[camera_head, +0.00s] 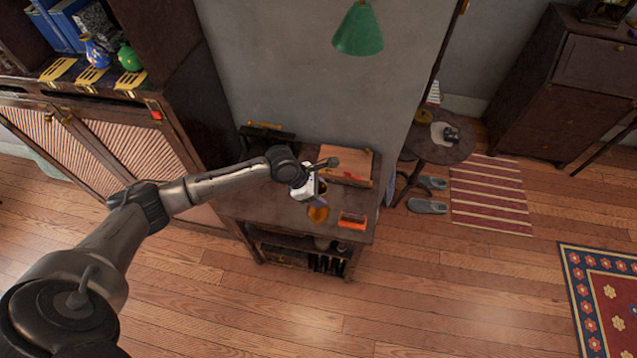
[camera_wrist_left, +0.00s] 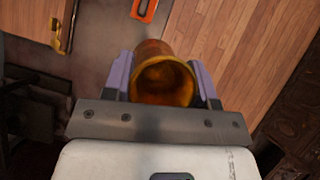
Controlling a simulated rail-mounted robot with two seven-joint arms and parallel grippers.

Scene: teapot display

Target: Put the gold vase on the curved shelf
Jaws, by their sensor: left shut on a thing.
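The gold vase (camera_head: 318,214) is held in my left gripper (camera_head: 314,198) over the small dark wooden table (camera_head: 275,207). In the left wrist view the vase (camera_wrist_left: 163,78) sits between the two purple fingers, with its round open mouth turned toward the camera. The fingers press on both sides of it. From the head view I cannot tell whether its base clears the table top. No shelf that I can clearly name as the curved shelf shows. My right gripper is in neither view.
An orange-red tool (camera_head: 352,221) and a wooden box (camera_head: 346,164) are on the small table. At left, a cabinet (camera_head: 140,148) bears a blue vase (camera_head: 95,54) and a green vase (camera_head: 130,58). A round side table (camera_head: 462,150) stands at right. The front floor is clear.

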